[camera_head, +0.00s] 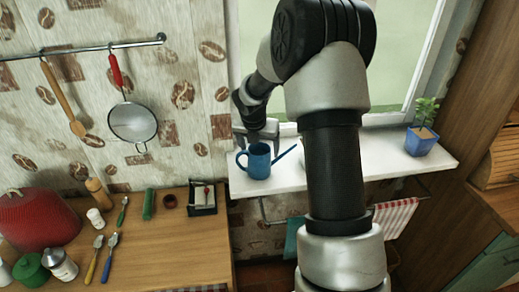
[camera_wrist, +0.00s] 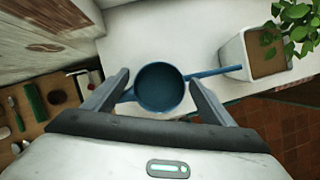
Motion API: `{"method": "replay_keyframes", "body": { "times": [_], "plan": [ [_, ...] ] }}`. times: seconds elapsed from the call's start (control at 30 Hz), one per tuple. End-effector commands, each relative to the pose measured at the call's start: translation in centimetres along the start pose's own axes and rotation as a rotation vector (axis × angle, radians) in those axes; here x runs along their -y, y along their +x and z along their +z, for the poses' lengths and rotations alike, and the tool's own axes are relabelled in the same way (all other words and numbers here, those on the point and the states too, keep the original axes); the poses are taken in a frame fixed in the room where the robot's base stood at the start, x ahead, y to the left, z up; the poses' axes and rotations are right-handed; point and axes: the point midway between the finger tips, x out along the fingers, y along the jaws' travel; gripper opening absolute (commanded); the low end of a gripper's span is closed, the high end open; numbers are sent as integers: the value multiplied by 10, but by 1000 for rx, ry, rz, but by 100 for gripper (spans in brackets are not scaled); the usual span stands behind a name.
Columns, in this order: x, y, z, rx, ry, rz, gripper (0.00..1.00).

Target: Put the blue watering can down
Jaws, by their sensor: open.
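The blue watering can (camera_head: 259,161) stands upright on the white window sill (camera_head: 395,160), near its left end. Its handle is on the left and its spout points right. My gripper (camera_head: 256,135) is just above and behind it in the head view. In the wrist view the can (camera_wrist: 160,88) shows from above, with its round opening between the two spread fingers of my gripper (camera_wrist: 158,90). The fingers are open, and I see no clear grip on the can. Part of the sill is hidden behind my arm.
A potted plant in a blue pot (camera_head: 420,140) stands at the sill's right. The wooden counter (camera_head: 165,240) at left holds a red pot (camera_head: 38,218), cutlery and small jars. A strainer (camera_head: 133,122) hangs from a rail above it.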

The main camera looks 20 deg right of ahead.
Motion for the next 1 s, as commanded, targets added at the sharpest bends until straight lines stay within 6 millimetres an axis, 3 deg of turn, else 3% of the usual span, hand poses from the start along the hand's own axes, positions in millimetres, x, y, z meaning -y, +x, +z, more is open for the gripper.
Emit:
{"method": "replay_keyframes", "body": {
  "times": [0.5,0.7,1.0],
  "plan": [
    [0,-99,1,3,1,1,77],
    [0,-116,0,1,0,1,77],
    [0,-118,0,0,0,1,77]
  ]
}}
